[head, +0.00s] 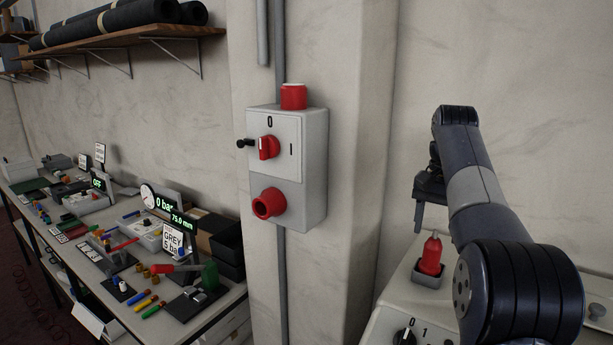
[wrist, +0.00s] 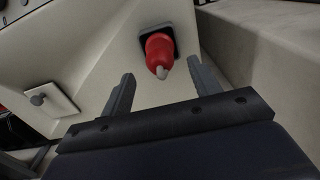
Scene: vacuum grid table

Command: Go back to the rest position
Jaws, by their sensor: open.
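My gripper (wrist: 162,90) is open and empty in the wrist view, its two grey fingers spread apart. In the head view my gripper (head: 432,215) hangs at the end of my dark arm on the right, partly hidden by the arm. A red object with a pale tip (wrist: 158,52) sits in a dark square socket on a light panel, beyond the gap between the fingers and apart from them. It also shows in the head view (head: 431,255), below my gripper.
A grey switch box (head: 315,170) with a red rotary knob (head: 268,147) is on the wall pillar. A cluttered table (head: 90,245) stands at left, under a wall shelf (head: 120,38). A light console (head: 395,300) with a black knob (head: 404,337) is beneath my arm.

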